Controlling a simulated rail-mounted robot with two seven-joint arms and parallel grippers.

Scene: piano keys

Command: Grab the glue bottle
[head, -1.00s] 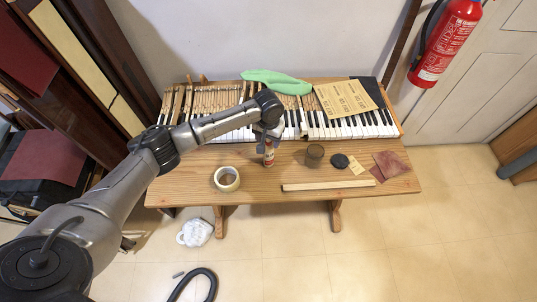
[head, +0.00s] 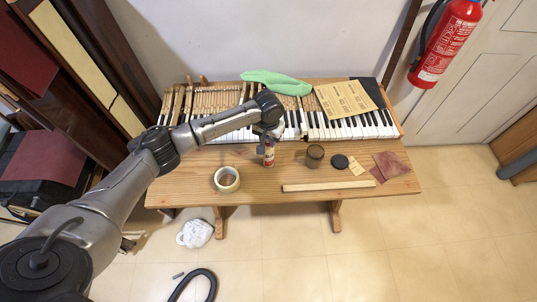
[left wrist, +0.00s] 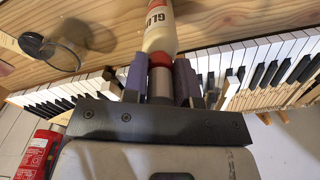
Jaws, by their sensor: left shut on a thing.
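The glue bottle (head: 268,156) is a small white bottle with a red label, upright at the bench's middle, in front of the piano keys. In the left wrist view the glue bottle (left wrist: 159,28) shows its cream body, part of its lettering and a red collar at the jaws. My left gripper (head: 268,132) comes down over its top and is shut on it; in the left wrist view the fingers (left wrist: 160,80) stand on both sides of its cap. Whether its base touches the bench cannot be told. My right gripper is in no view.
Piano keys (head: 350,128) lie behind, with a green cloth (head: 277,82) and yellow paper (head: 346,98).

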